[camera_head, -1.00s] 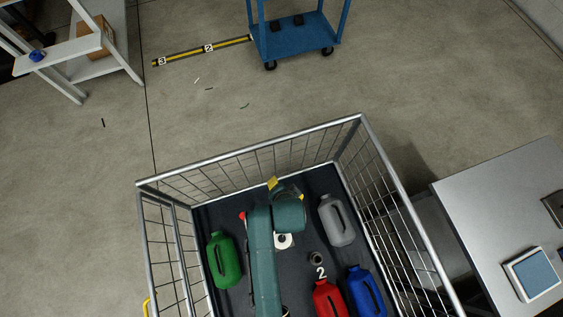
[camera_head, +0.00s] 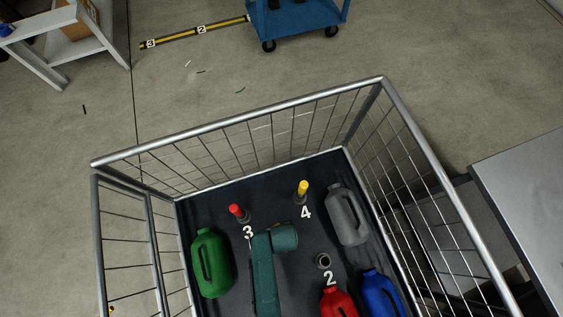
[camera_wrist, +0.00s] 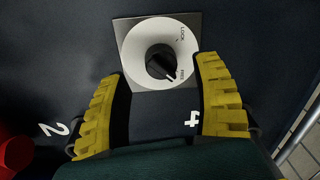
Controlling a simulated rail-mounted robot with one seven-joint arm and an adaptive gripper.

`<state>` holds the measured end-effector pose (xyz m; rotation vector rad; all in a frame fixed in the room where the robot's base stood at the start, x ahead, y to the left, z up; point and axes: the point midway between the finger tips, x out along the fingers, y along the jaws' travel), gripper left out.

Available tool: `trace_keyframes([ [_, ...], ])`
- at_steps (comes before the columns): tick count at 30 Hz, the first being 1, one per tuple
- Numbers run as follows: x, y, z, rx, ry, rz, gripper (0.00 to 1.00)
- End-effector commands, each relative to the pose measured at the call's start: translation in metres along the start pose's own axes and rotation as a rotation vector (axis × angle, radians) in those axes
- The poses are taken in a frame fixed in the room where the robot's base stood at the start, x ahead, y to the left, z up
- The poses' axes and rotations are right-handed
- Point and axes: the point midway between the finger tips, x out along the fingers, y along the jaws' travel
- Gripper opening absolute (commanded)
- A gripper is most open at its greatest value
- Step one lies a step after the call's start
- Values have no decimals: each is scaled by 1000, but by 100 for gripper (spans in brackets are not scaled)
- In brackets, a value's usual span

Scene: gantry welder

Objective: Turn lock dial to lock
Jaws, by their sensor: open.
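The lock dial (camera_wrist: 159,62) shows in the wrist view: a black knob on a round white face, on a square plate. "LOCK" is printed at its upper right, with a smaller word lower right that is hard to read. The knob's pointer is turned to the lower right, toward the smaller word and away from "LOCK". My gripper (camera_wrist: 162,68) is open, its yellow ridged fingers on either side of the dial; I see no contact with the knob. In the head view my arm hides the dial and gripper.
The dial lies inside a wire-mesh cart (camera_head: 240,118). Around my arm are a red-topped post (camera_head: 236,210), a yellow-topped post (camera_head: 303,188), and green (camera_head: 211,263), grey (camera_head: 347,214), red (camera_head: 338,304) and blue (camera_head: 381,293) jugs. A metal table (camera_head: 525,200) stands to the right.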

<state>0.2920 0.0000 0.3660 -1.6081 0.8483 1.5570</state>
Motion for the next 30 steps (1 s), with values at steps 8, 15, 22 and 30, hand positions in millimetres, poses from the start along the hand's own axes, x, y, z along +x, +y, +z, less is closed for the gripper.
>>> trace_keyframes([
  [8, 39, 0, 0, 0, 0, 0, 66],
  [15, 38, 0, 0, 0, 0, 0, 66],
  [22, 38, 0, 0, 0, 0, 0, 28],
  [30, 38, 0, 0, 0, 0, 0, 0],
])
